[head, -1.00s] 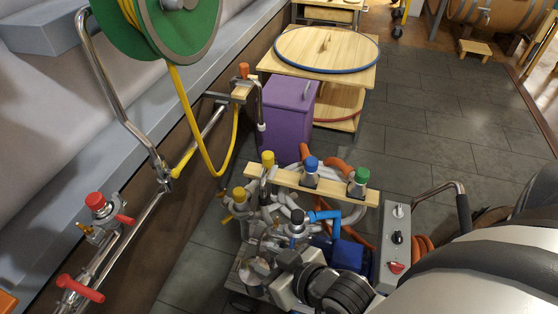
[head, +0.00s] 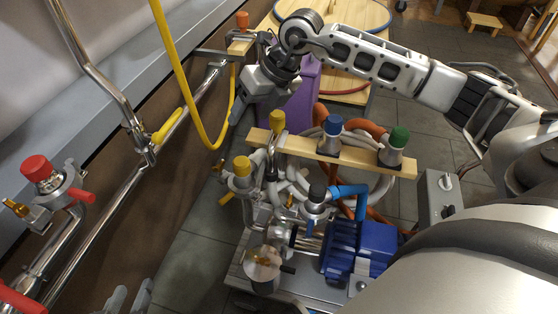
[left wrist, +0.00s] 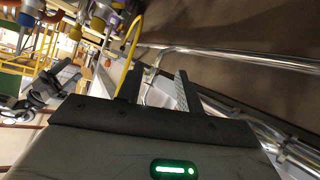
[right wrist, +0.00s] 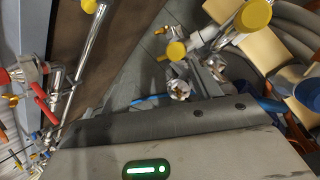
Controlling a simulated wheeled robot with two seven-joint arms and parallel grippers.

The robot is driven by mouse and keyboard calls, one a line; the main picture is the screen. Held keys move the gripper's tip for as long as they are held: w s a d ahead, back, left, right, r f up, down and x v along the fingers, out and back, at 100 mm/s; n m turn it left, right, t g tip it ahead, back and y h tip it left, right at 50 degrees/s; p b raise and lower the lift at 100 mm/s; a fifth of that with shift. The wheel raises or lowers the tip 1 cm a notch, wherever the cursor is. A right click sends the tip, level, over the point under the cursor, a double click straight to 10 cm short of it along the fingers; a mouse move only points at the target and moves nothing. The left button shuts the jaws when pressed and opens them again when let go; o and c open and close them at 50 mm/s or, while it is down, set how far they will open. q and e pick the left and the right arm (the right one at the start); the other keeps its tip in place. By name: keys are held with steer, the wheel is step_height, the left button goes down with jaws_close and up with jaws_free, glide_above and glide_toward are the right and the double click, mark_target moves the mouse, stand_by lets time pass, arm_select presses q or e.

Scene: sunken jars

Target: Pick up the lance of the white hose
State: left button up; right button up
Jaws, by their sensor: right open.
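Pale whitish hose (head: 300,166) lies in loops around the wooden bar, partly hidden by fittings. I cannot tell for sure which part is its lance. A bent metal tube with a yellow cap (head: 277,121) stands at the bar's left end; a yellow cap also shows large in the right wrist view (right wrist: 253,15). My right gripper (head: 238,112) is open and empty, above and left of that tube, in front of the purple bin. My left gripper (head: 128,300) shows only its fingertips at the bottom edge. In the left wrist view (left wrist: 160,85) its fingers are apart and empty.
The wooden bar (head: 340,160) also carries a blue cap (head: 332,125) and a green cap (head: 399,138). A blue motor (head: 362,250) sits below. A yellow hose (head: 185,95) hangs at the left, near wall pipes with a red knob (head: 36,168). The purple bin (head: 300,95) stands behind.

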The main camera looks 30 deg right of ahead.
mark_target(277, 113)
steer(key=w+d+r+m+h+b, duration=0.15)
steer(key=d+h, duration=0.35)
steer(key=d, duration=0.5)
steer(key=shift+t, duration=0.3)
steer(key=x, duration=0.3)
steer(key=b+x, duration=0.1)
steer(key=x, duration=0.2)
steer(key=b+x, duration=0.1)
steer(key=x, duration=0.2)
steer(key=shift+w+f, duration=0.1)
steer(key=shift+w, duration=0.25)
steer(key=shift+w+f, duration=0.2)
steer(key=shift+f, duration=0.2)
steer(key=x, duration=0.1)
steer(key=b+x, duration=0.1)
steer(key=x, duration=0.1)
steer(key=b+x, duration=0.1)
steer(key=shift+s+a+f, duration=0.1)
steer(key=shift+a+f, duration=0.25)
steer(key=shift+f, duration=0.2)
steer(key=shift+w, duration=0.2)
steer(key=c, duration=1.2)
arm_select(q)
steer(key=shift+w+d+r+t+h, duration=0.2)
steer(key=shift+d+r+t+h, duration=0.55)
steer(key=shift+d+t+h, duration=0.2)
arm_select(e)
steer(key=shift+o, duration=0.2)
